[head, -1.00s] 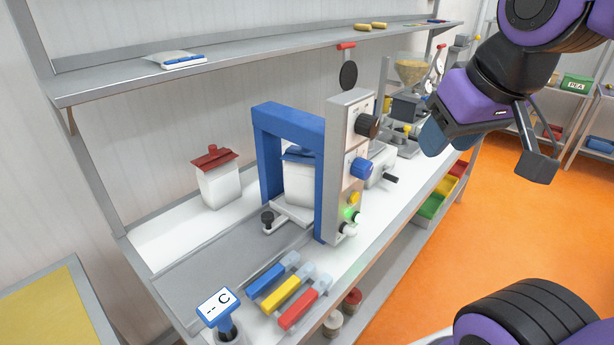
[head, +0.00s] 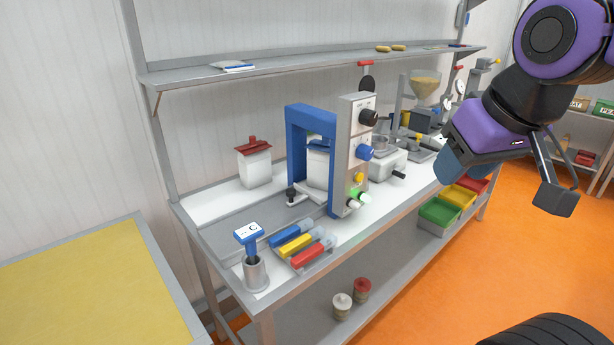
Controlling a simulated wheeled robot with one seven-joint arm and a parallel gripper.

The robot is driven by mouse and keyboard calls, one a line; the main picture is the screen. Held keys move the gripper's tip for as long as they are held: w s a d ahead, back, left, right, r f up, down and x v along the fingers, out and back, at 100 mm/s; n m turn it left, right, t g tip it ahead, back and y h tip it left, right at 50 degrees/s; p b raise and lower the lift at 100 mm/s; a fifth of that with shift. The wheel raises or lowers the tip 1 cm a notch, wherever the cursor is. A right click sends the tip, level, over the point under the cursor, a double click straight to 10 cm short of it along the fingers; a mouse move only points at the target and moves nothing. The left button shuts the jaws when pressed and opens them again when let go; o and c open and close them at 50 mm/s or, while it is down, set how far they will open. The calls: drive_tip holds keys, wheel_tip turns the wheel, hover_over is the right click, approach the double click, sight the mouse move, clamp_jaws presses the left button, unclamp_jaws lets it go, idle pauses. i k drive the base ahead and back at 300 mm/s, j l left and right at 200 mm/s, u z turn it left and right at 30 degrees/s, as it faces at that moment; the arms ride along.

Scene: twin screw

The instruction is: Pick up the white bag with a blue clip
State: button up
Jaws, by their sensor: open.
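The metal shelf (head: 300,68) runs above the bench. On the bench are the blue arch machine (head: 298,140), a white container with a red lid (head: 255,168), and coloured handles (head: 295,246). A yellow-topped table (head: 80,275) is at left. Orange floor (head: 430,290) is open at right.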

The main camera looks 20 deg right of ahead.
sight(317, 161)
drive_tip(key=u, duration=1.8)
drive_tip(key=k+l+u, duration=0.2)
drive_tip(key=l, duration=0.2)
drive_tip(key=k+l+u, duration=0.2)
drive_tip(key=l, duration=0.2)
drive_tip(key=l+u, duration=0.2)
drive_tip(key=l, duration=0.15)
drive_tip(key=k+l+u, duration=0.2)
drive_tip(key=k+l, duration=0.35)
drive_tip(key=l, duration=0.15)
drive_tip(key=k+l, duration=0.35)
drive_tip(key=l, duration=0.15)
drive_tip(key=k+l, duration=0.35)
drive_tip(key=l, duration=0.2)
drive_tip(key=k+l, duration=0.35)
drive_tip(key=l, duration=0.15)
drive_tip(key=k+l, duration=0.35)
drive_tip(key=l, duration=0.15)
